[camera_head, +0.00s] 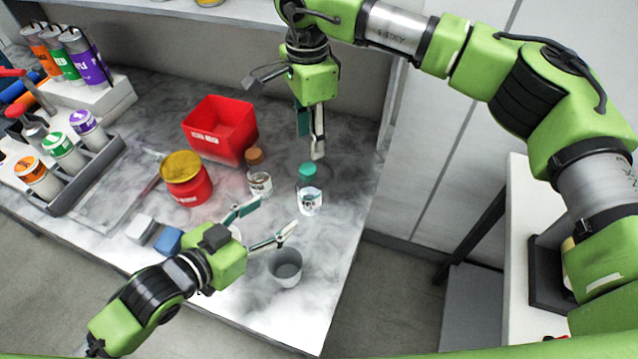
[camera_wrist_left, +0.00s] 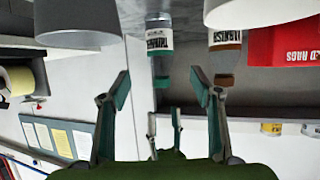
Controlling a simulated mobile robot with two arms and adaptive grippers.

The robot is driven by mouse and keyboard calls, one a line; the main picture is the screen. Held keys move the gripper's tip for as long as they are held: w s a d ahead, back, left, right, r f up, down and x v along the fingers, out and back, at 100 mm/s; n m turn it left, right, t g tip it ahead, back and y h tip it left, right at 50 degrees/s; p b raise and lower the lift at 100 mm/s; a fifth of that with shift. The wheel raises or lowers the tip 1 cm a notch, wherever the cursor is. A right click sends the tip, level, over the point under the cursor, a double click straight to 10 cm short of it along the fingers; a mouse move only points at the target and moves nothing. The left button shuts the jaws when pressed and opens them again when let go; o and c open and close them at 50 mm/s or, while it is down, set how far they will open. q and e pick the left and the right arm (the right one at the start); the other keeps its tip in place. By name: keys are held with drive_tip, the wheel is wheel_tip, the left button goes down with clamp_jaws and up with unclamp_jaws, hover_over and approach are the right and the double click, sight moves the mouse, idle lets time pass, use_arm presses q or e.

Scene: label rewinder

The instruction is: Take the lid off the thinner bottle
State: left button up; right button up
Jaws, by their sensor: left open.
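The thinner bottle (camera_head: 309,202) is clear with a white label and a teal lid (camera_head: 307,171). It stands upright on the marbled bench, lid on. In the left wrist view the thinner bottle (camera_wrist_left: 159,40) appears upside down, its name readable, with its teal lid (camera_wrist_left: 160,82) between my finger lines. My left gripper (camera_head: 267,223) is open and empty, left of and nearer than the bottle. My right gripper (camera_head: 311,145) points down just above the lid in the head view, apart from it as far as I can tell. In the left wrist view the right gripper (camera_wrist_left: 164,122) shows fingers apart.
A varnish bottle (camera_head: 260,183) with a brown lid (camera_head: 254,156) stands left of the thinner. A grey cup (camera_head: 286,268) stands below my left gripper. A red rag bin (camera_head: 220,130), a red can with yellow lid (camera_head: 187,184) and two small blocks lie left. The bench's right edge is close.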

sight(301, 196)
use_arm(q)
drive_tip(key=x, duration=1.2)
drive_tip(key=shift+w+d+f, duration=0.1)
drive_tip(key=shift+w, duration=0.05)
clamp_jaws()
